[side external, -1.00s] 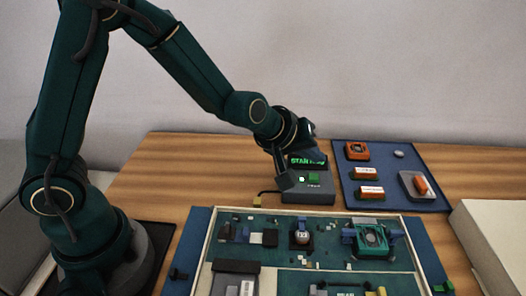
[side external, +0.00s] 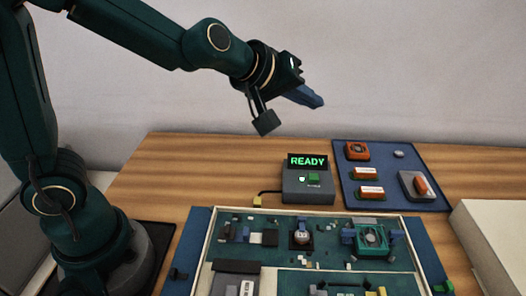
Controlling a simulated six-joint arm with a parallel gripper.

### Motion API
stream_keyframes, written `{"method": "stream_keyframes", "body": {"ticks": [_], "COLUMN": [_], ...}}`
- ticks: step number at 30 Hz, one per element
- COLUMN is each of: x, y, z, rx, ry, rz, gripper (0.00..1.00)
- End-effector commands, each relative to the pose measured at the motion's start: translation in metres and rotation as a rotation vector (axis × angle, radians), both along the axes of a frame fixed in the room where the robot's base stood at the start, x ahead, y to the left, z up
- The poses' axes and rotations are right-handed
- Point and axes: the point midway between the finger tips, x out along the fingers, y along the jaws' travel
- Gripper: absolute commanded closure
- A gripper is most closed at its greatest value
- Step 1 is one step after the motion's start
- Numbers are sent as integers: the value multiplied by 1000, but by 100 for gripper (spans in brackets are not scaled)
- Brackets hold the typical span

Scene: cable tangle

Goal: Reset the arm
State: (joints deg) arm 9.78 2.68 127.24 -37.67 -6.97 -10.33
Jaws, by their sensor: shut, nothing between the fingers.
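My gripper (side external: 313,100) is shut and empty. It is raised in the air above and behind the table, pointing right and slightly down. A dark block on a bracket hangs beneath my wrist. Below it on the table is a grey box (side external: 294,193) with a green button (side external: 314,180) and a small white spot beside it. The box's display (side external: 308,161) reads "READY" in green letters. My gripper is well apart from the box.
A green board (side external: 280,258) in a pale frame lies in front with several parts on it. A blue mat (side external: 385,152) at back right holds orange and white parts and a grey tray (side external: 404,190). A white box (side external: 495,235) stands at right.

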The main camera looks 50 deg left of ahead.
Motion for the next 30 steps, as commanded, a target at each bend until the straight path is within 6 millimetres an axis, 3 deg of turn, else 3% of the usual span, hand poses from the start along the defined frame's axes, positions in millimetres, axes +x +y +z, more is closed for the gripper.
{"method": "stream_keyframes", "body": {"ticks": [1, 3, 8, 13, 18, 22, 30], "x": [-11, -29, -78, -140, -196, -218, -224], "y": [2, 2, 4, 15, 34, 41, 42], "z": [17, 30, 42, 24, -14, -33, -36], "rx": [13, 45, 163, 341, 499, 541, 546], "ry": [-27, -36, -17, 88, 283, 408, 435], "rz": [-28, -82, -210, -337, -440, -495, -513], "gripper": [100, 100, 100, 100, 100, 100, 100]}}
